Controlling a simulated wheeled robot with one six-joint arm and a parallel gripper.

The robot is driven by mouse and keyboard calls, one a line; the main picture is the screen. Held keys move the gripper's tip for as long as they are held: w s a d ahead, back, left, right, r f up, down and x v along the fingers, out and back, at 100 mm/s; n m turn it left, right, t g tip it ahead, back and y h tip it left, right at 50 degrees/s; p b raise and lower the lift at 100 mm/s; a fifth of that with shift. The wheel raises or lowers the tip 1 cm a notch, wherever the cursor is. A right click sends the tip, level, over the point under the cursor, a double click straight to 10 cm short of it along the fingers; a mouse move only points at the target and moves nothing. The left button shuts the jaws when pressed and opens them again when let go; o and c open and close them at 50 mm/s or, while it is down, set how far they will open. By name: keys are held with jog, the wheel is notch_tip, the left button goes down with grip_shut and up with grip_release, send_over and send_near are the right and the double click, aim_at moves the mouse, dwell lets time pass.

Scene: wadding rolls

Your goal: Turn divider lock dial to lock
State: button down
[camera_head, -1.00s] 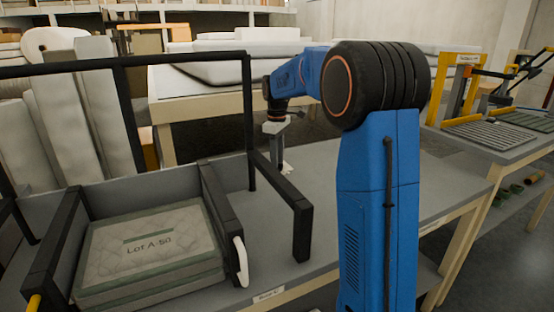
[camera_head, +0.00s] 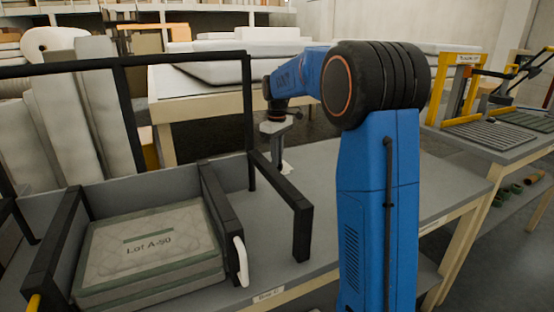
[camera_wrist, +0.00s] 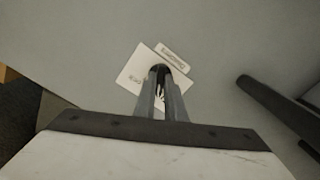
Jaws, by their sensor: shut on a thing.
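My gripper (camera_wrist: 161,100) points down at the grey table top in the wrist view. Its fingers are close together and shut on a small dark dial (camera_wrist: 160,69), which is mostly hidden between them. The dial stands on a white plate (camera_wrist: 137,66) with partly covered print. A small label (camera_wrist: 173,57), which seems to read "Dividers", lies beside the plate. In the head view my gripper (camera_head: 277,150) is low over the table, right of the black frame, and the dial cannot be made out there.
A tray (camera_head: 222,208) with black-edged walls holds quilted pads marked "Lot A-50" (camera_head: 150,245). A black frame post (camera_head: 302,230) stands between the tray and my arm; a dark bar (camera_wrist: 275,103) shows at right in the wrist view. The table (camera_head: 325,185) behind my arm is clear.

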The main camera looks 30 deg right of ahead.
jog(key=m, duration=1.3)
jog(key=shift+m, duration=0.4)
dwell(0.3)
jog(key=c, duration=1.8)
grip_release()
jog(key=shift+r, duration=0.15)
notch_tip(320, 180, up, 17)
jog(key=shift+r, duration=0.1)
jog(key=shift+s, duration=0.1)
